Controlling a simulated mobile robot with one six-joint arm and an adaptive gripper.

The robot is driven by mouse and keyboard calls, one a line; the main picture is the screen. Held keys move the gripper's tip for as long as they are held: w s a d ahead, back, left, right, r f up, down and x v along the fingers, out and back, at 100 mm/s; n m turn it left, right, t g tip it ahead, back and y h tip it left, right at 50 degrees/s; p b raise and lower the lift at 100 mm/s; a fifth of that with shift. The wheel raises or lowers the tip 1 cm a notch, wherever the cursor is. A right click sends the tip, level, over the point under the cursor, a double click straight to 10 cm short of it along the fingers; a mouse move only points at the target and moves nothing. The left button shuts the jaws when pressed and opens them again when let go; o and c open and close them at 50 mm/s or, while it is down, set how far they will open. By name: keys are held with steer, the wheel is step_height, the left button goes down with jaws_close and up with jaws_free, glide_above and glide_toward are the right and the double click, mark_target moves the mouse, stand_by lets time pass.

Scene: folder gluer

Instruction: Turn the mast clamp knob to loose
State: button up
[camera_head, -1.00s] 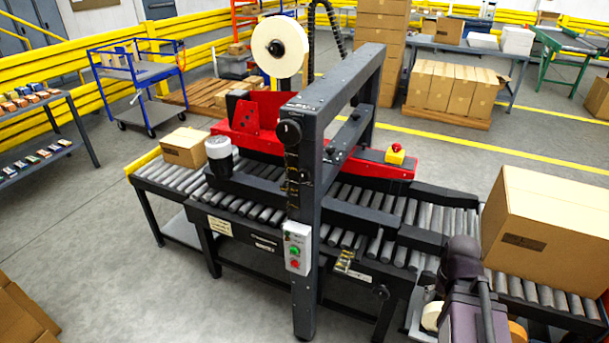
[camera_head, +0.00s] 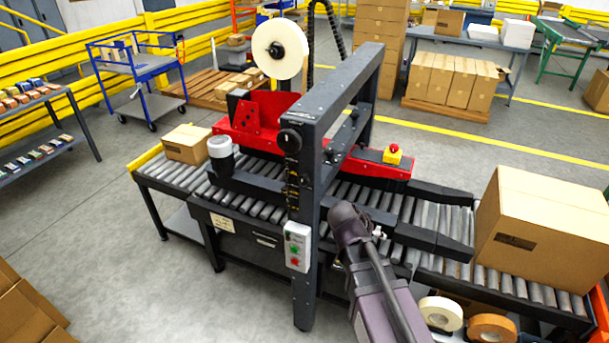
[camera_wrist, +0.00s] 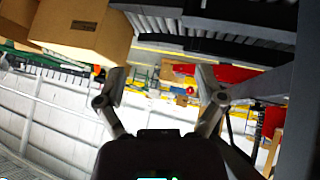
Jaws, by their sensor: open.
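The dark upright mast (camera_head: 304,270) of the case sealer stands at the middle of the head view. A round black knob (camera_head: 290,140) sits high on its near face, above a scale strip. A smaller dark knob (camera_head: 329,155) shows on the mast's right side. I cannot tell for certain which is the mast clamp knob, nor read its setting. My gripper (camera_wrist: 161,88) is open and empty in the wrist view, its two fingers wide apart. In the head view my arm is right of the mast, below the round knob's height, and hides its own fingers. No contact with a knob shows.
A large carton (camera_head: 540,235) rests on the rollers at the right. A red emergency button on a yellow box (camera_head: 393,154) tops the red beam. A green-and-red button box (camera_head: 297,246) is on the mast. Tape rolls (camera_head: 441,313) lie low beside my arm. Open floor is at the left.

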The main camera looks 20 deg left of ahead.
steer(key=a+r+t+p, duration=0.25)
steer(key=a+r, duration=0.35)
steer(key=a, duration=0.6)
steer(key=t+y+p, duration=0.2)
steer(key=t+y, duration=0.1)
steer(key=t, duration=0.1)
glide_toward(302, 180)
steer(key=v, duration=0.3)
steer(key=shift+s+d+n, duration=0.1)
steer(key=shift+s+n, duration=0.05)
steer(key=shift+n, duration=0.15)
steer(key=b+x, duration=0.4)
steer(key=x, duration=0.8)
steer(key=shift+b, duration=0.4)
steer(key=shift+x, duration=0.95)
steer(key=shift+r, duration=0.15)
